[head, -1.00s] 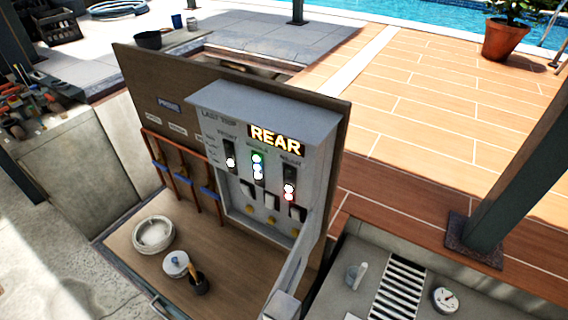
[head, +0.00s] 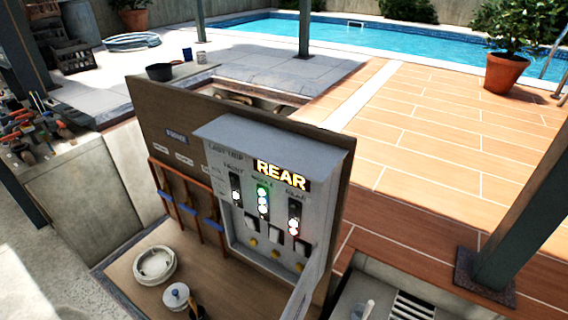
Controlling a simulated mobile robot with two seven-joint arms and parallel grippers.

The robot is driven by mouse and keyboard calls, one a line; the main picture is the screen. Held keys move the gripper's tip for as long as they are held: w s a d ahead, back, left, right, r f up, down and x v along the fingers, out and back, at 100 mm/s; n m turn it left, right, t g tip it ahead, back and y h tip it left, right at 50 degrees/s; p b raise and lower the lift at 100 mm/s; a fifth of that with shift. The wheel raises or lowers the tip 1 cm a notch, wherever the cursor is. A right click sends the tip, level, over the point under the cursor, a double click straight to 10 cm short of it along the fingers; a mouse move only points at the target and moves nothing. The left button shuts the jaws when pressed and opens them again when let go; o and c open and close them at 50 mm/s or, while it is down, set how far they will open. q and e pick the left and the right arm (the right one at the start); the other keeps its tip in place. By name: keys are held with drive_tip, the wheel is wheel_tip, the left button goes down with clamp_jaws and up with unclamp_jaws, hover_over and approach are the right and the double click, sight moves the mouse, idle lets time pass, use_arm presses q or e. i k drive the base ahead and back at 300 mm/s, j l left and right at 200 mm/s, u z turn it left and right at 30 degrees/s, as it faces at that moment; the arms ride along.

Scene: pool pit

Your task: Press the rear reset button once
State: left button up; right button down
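A grey control box (head: 228,172) is fixed to an upright brown board, with a lit "REAR" sign (head: 281,175) at its top right. Below are three columns of indicator lights, the right one apparently labelled rear (head: 294,222) with lit lamps low down. Under the columns sit rocker-like switches, and below them a row of small yellow buttons. The rightmost yellow button (head: 300,267) lies under the rear column, near the box's open door or side flap (head: 305,290). Its lettering is too small to read. Neither of my grippers is in view.
Copper-coloured pipes with blue handles (head: 188,208) run left of the box. A white ring-shaped lid (head: 155,265) and a white pot (head: 176,296) stand on the bench below. A dark post (head: 520,215) rises at the right. The pool (head: 370,38) lies behind.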

sight(299, 267)
drive_tip(key=i+l, duration=0.1)
drive_tip(key=i, duration=0.2)
drive_tip(key=i+j+z, duration=0.2)
drive_tip(key=j+z, duration=0.2)
drive_tip(key=j, duration=0.4)
drive_tip(key=j+z, duration=0.35)
drive_tip(key=j, duration=0.5)
drive_tip(key=j+z, duration=0.4)
drive_tip(key=j, duration=0.5)
